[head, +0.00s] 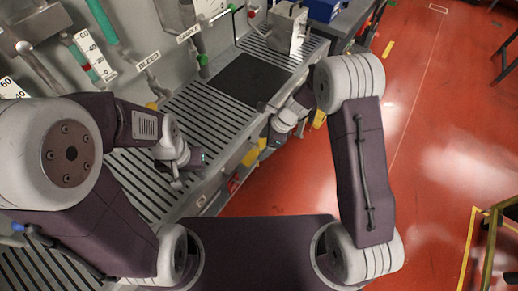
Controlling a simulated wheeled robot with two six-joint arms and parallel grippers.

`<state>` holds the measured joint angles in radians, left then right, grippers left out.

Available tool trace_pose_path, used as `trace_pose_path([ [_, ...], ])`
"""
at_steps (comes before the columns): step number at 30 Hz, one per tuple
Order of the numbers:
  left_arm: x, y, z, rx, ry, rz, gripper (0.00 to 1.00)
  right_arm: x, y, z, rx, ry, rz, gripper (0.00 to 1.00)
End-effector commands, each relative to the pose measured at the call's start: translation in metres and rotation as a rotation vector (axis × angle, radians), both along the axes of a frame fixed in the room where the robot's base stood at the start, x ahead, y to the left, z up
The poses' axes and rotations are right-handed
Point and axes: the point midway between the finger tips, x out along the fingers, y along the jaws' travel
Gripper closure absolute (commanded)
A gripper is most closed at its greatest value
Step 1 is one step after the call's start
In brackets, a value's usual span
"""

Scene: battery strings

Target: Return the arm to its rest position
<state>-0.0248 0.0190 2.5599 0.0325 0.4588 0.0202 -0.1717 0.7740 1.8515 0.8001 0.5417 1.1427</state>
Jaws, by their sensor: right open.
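My left arm comes in from the left, with its upper links large in the near left. Its gripper (178,178) hangs over the slatted bench top (135,180); its fingers are small and dark, and I cannot tell whether they are apart. My right arm bends out over the red floor and back inward. Its gripper (266,124) is open near the front edge of the bench, right of the left gripper. I see nothing held in it.
A dark square mat (247,80) lies on the bench. A grey metal block (287,27) and a blue box (323,9) stand at the far end. Labelled gauges and green-ended pipes (97,20) line the back wall. Red floor (440,130) is open at right; a yellow frame (487,235) stands lower right.

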Motion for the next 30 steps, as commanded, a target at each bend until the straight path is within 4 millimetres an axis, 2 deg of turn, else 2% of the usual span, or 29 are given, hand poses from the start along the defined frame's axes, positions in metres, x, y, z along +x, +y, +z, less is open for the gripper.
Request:
trace_pose_path([
  [1,0.000,0.000,0.004,0.000,0.000,0.000,0.64,-0.001,-0.004,0.012,0.000,-0.001,0.001,0.24],
  [6,0.000,0.000,0.007,0.000,0.000,0.000,0.64,-0.004,-0.013,0.030,0.000,0.005,0.002,0.24],
  [18,0.000,0.000,0.007,0.000,0.000,0.000,0.64,-0.005,-0.016,0.032,0.000,0.008,0.000,0.24],
  [20,0.000,0.000,0.008,0.000,0.000,0.000,0.64,0.002,-0.018,0.044,0.003,-0.019,-0.008,0.24],
  [22,0.000,0.000,0.010,0.000,0.000,0.000,0.64,0.011,-0.024,0.073,0.008,-0.077,-0.022,0.24],
  [23,0.000,0.000,0.011,0.000,0.000,0.000,0.64,0.008,-0.029,0.087,0.002,-0.099,-0.019,0.24],
  [24,0.000,0.000,0.012,0.000,0.000,0.000,0.64,-0.002,-0.040,0.103,-0.023,-0.125,0.003,0.24],
  [26,0.000,0.000,0.014,0.000,0.000,0.000,0.64,-0.026,-0.061,0.121,-0.088,-0.180,0.116,0.24],
  [29,0.000,0.000,0.016,0.000,0.000,0.000,0.64,-0.078,-0.099,0.133,-0.242,-0.281,0.488,0.24],
  [30,0.000,0.000,0.016,0.000,0.000,0.000,0.64,-0.099,-0.112,0.132,-0.300,-0.311,0.671,0.24],
])
